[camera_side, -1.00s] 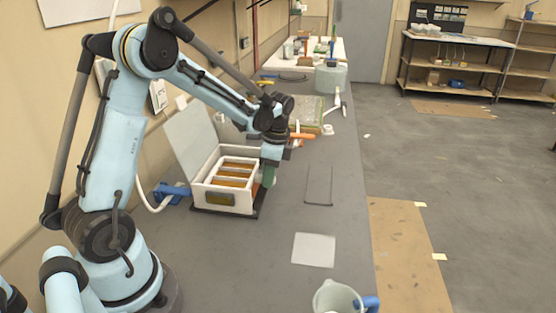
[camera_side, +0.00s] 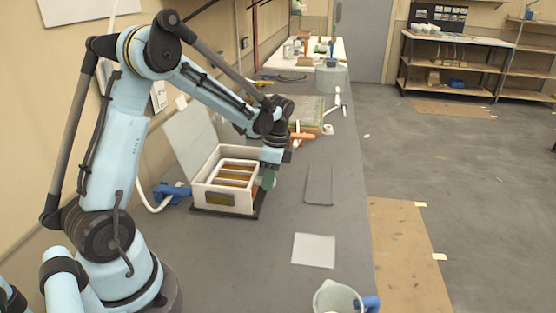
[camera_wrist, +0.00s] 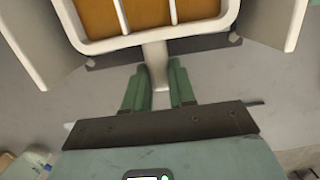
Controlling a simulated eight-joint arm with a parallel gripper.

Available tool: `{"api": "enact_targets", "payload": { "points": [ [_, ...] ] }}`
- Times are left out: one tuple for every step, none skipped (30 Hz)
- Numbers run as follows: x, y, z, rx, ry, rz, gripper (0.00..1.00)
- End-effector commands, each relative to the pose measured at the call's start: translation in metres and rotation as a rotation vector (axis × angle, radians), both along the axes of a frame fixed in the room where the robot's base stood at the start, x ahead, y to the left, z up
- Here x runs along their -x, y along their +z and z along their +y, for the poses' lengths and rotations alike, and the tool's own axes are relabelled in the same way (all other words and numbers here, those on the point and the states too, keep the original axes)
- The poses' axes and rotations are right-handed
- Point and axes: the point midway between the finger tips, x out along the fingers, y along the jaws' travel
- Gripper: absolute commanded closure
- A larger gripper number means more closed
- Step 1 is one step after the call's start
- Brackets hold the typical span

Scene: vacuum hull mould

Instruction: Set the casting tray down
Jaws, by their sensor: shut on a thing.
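The casting tray (camera_wrist: 150,44) has a white rim and dividers with amber fill. It also shows in the side view (camera_side: 236,163), within the opening of a white open-topped box (camera_side: 209,198). Whether it rests on the box floor or hangs above it I cannot tell. My gripper (camera_wrist: 160,72) has green fingers shut on the tray's white handle. In the side view my gripper (camera_side: 268,180) is at the box's right side, pointing down. The tray's underside is hidden.
The box's pale lid (camera_side: 192,135) stands open behind it. A blue fitting (camera_side: 172,193) with a white hose is at its left. A jug (camera_side: 336,297) stands in front.

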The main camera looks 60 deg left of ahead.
Motion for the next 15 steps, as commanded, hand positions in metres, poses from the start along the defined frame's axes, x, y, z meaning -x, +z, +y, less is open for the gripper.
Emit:
{"api": "enact_targets", "payload": {
  "points": [
    [0.0001, -0.0005, 0.0001, 0.000, 0.000, 0.000, 1.00],
    [0.0001, -0.0008, 0.0001, 0.000, 0.000, 0.000, 1.00],
    [0.0000, -0.0011, 0.0000, 0.000, 0.000, 0.000, 1.00],
    [0.0001, -0.0014, 0.0001, 0.000, 0.000, 0.000, 1.00],
    [0.0001, -0.0015, 0.0001, 0.000, 0.000, 0.000, 1.00],
    [0.0000, -0.0017, 0.0000, 0.000, 0.000, 0.000, 1.00],
    [0.0000, -0.0018, 0.0000, 0.000, 0.000, 0.000, 1.00],
    [0.0001, -0.0019, 0.0001, 0.000, 0.000, 0.000, 1.00],
    [0.0001, -0.0019, 0.0001, 0.000, 0.000, 0.000, 1.00],
    [0.0001, -0.0019, 0.0001, 0.000, 0.000, 0.000, 1.00],
    [0.0000, -0.0018, 0.0000, 0.000, 0.000, 0.000, 1.00],
    [0.0000, -0.0018, 0.0000, 0.000, 0.000, 0.000, 1.00],
    [0.0000, -0.0018, 0.0000, 0.000, 0.000, 0.000, 1.00],
    [0.0000, -0.0018, 0.0000, 0.000, 0.000, 0.000, 0.74],
    [0.0000, -0.0018, 0.0000, 0.000, 0.000, 0.000, 0.68]
  ]
}}
